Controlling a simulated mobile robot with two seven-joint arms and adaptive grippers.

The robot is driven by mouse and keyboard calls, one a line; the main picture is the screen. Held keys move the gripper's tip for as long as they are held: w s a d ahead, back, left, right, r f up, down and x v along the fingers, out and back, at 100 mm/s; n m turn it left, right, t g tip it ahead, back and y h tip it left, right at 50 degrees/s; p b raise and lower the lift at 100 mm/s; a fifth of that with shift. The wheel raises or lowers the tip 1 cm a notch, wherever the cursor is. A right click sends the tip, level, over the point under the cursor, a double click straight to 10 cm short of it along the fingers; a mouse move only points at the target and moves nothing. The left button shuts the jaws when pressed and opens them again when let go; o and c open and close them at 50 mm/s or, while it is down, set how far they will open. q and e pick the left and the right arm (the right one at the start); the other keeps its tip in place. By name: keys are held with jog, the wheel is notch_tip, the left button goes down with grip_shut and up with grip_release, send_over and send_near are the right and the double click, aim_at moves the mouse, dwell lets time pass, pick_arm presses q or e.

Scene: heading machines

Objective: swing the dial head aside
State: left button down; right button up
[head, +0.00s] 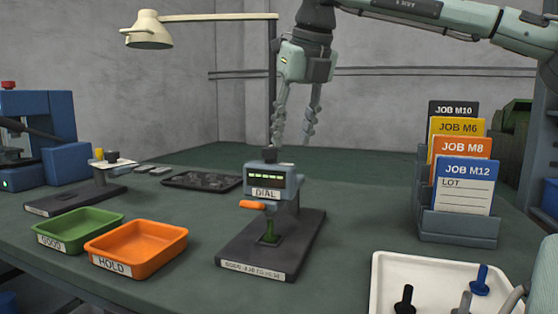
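The dial head (289,184) is a grey-blue block with a dark face, a row of green lights and a DIAL label. It sits on a post above a dark labelled base plate (308,237) in the middle of the bench. An orange lever (252,205) sticks out to the left below it.
A green GOOD tray (78,218) and an orange HOLD tray (150,232) stand left of the gauge. A white tray (385,262) with several bolts is front right. Job cards in a rack (458,226) stand right. A lamp (147,32) hangs back left.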

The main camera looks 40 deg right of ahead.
jog(key=x, duration=0.7)
jog(key=shift+s, duration=0.1)
jog(key=shift+c, duration=0.6)
grip_shut()
